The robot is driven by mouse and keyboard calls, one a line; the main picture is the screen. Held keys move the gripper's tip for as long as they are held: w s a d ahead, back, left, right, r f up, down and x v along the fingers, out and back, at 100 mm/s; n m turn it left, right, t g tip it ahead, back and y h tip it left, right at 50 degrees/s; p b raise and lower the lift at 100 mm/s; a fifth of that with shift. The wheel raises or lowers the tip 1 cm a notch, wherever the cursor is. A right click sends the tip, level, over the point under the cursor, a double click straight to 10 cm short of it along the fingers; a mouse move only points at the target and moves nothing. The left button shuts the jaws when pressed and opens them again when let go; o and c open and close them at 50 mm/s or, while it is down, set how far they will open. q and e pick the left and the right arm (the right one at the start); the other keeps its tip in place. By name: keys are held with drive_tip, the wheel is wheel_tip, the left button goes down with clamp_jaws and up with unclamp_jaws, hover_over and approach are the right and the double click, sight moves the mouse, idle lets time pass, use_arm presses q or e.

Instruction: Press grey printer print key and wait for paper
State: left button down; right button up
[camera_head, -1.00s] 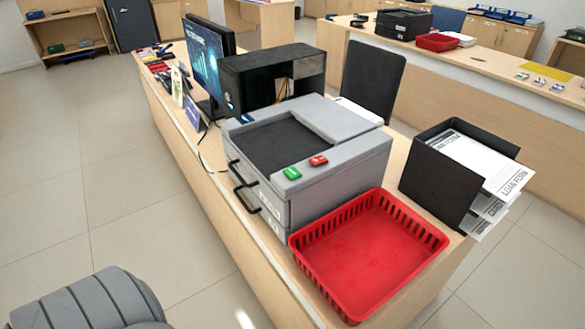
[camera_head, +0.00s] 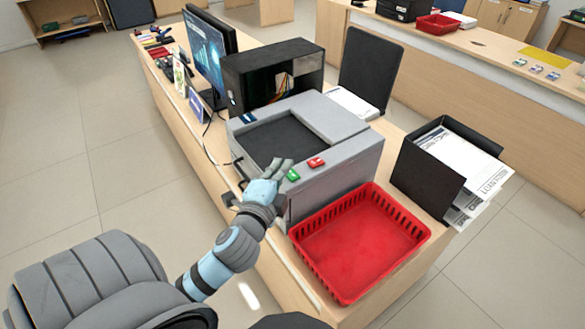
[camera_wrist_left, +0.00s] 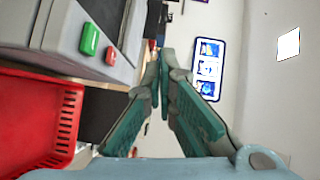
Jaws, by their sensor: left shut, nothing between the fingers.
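The grey printer (camera_head: 350,165) stands on the counter, with a dark recessed top. A green key (camera_head: 293,175) and a red key (camera_head: 316,162) sit on its near top edge. Both keys also show in the left wrist view, the green one (camera_wrist_left: 90,39) nearer and the red one (camera_wrist_left: 111,56) beyond. My left gripper (camera_head: 284,166) is shut and empty, its fingertips close beside the green key in the head view. In the wrist view its fingers (camera_wrist_left: 164,58) point past the keys, to their right; contact is not visible. No paper shows coming out of the printer. My right gripper is out of view.
An empty red basket (camera_head: 365,245) stands directly in front of the printer. A black file box (camera_head: 425,180) with loan forms is to its right. A black open-sided case (camera_head: 250,80) and a monitor (camera_head: 205,55) stand behind. Open floor lies left of the counter.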

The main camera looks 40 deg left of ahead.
use_arm(q)
drive_tip(key=w+d+r+m+t+h, duration=0.2)
drive_tip(key=r+m+t, duration=0.1)
drive_tip(key=r+m, duration=0.25)
drive_tip(key=w+d+r+m+t+h, duration=0.1)
drive_tip(key=d+r+m+t+h, duration=0.15)
drive_tip(key=r+m, duration=0.3)
drive_tip(key=w+d+r+m+g+h, duration=0.15)
drive_tip(key=d+m+h, duration=0.25)
drive_tip(key=m+h, duration=0.55)
drive_tip(key=d+r+m+g+h, duration=0.1)
drive_tip(key=d+r+m+h, duration=0.3)
drive_tip(key=m, duration=1)
drive_tip(key=w+a+f+m+g+y, duration=0.2)
drive_tip(key=f+m+g, duration=0.25)
drive_tip(key=m, duration=0.25)
drive_tip(key=w+a+f+m+g+y, duration=0.1)
drive_tip(key=f+m+g+y, duration=0.15)
drive_tip(key=f+m, duration=0.4)
drive_tip(key=a+f+m+g+y, duration=0.2)
drive_tip(key=a+y, duration=0.4)
drive_tip(key=a, duration=0.7)
drive_tip(key=shift+a+m+y, duration=0.25)
drive_tip(key=shift+m+y, duration=0.1)
drive_tip(key=shift+m, duration=0.45)
drive_tip(key=shift+w+f, duration=0.1)
drive_tip(key=shift+f, duration=0.1)
